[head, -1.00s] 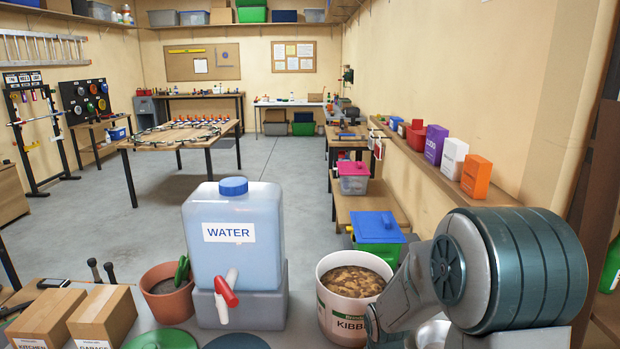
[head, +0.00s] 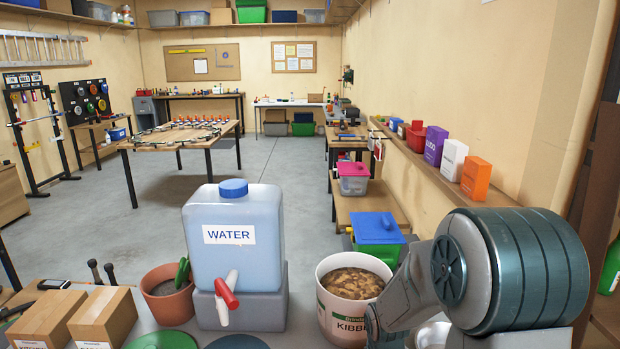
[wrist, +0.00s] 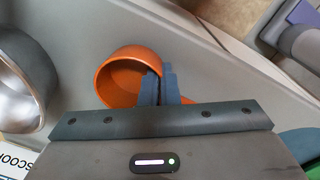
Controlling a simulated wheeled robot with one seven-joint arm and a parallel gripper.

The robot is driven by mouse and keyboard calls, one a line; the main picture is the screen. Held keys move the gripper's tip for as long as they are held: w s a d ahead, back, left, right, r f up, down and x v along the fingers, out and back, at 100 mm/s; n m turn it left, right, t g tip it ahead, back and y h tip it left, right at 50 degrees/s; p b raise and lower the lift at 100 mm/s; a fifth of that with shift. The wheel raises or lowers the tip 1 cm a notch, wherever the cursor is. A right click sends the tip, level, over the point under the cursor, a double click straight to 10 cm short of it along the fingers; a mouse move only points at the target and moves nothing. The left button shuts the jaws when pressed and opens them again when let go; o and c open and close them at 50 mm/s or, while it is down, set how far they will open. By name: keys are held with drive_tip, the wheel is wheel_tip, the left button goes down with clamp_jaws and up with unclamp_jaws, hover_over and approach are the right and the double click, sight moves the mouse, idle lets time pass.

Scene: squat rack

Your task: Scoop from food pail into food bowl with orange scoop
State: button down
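The food pail (head: 335,322), white with a KIBBLE label and full of brown kibble, stands right of centre in the head view. My arm partly covers its right side. A shiny metal bowl, seemingly the food bowl (head: 432,334), shows partly behind my arm. In the wrist view a metal bowl (wrist: 42,75) is cut off at the left edge. The orange scoop (wrist: 112,85) is in the middle of the wrist view, its round cup appearing empty. My gripper (wrist: 160,88) has its fingers close together on the scoop beside the cup; the handle is mostly hidden.
A water container (head: 235,260) with a red-handled tap stands left of the pail. A plant pot (head: 168,300) and cardboard boxes (head: 100,318) are farther left. A blue-lidded green bin (head: 378,235) is behind the pail. A wall shelf (head: 450,185) runs along the right.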

drive_tip(key=shift+r+p, duration=0.75)
drive_tip(key=shift+r, duration=0.35)
drive_tip(key=shift+r, duration=0.1)
drive_tip(key=shift+r+p, duration=2.4)
drive_tip(key=shift+r, duration=0.55)
